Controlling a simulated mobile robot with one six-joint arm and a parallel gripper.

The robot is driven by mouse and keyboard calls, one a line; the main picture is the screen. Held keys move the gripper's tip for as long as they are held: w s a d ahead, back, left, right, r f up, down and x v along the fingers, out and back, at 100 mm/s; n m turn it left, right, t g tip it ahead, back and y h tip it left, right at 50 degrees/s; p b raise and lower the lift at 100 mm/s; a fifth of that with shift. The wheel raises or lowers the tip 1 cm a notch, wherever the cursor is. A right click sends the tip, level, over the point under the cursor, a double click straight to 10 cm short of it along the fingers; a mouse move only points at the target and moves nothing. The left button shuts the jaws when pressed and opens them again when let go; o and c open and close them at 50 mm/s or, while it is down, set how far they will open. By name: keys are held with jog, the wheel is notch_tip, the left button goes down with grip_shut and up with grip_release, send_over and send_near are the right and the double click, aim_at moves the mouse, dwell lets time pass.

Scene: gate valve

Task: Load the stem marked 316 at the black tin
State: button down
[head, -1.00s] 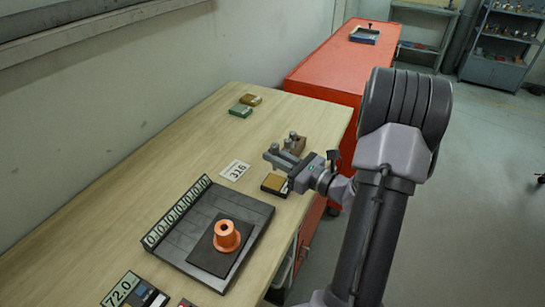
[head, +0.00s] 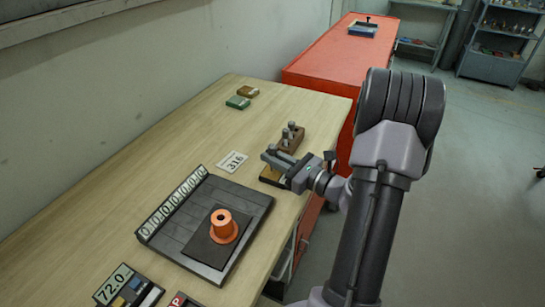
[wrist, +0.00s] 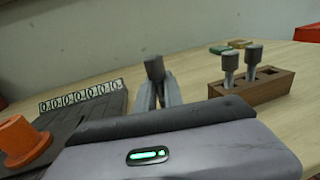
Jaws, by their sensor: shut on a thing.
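My gripper (wrist: 156,92) is shut on a grey stem with a dark cylindrical head (wrist: 154,68). In the head view, my gripper (head: 274,158) is over the worktop, beside a brown block (head: 291,138). The wrist view shows the block (wrist: 252,92) with two grey stems standing in it and a dark empty hole. The white card marked 316 (head: 233,162) lies left of my gripper. A dark box with an ochre top (head: 269,175) is partly hidden under my gripper. I cannot make out a mark on the held stem or clearly identify a black tin.
A dark tray (head: 182,232) with a row of 0 tiles holds an orange flanged part (head: 223,226). A card marked 72.0 (head: 114,284) lies in front. Green (head: 238,102) and ochre (head: 248,91) boxes are at the back left. The wooden worktop between is mostly clear.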

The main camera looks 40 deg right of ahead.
aim_at(273, 146)
jog(key=shift+f+b, duration=0.5)
jog(key=shift+f, duration=0.1)
dwell(1.1)
notch_tip(273, 146, up, 7)
jog(key=p, duration=0.5)
jog(key=shift+r+p, duration=0.15)
jog(key=shift+p, duration=0.15)
jog(key=shift+s, duration=0.1)
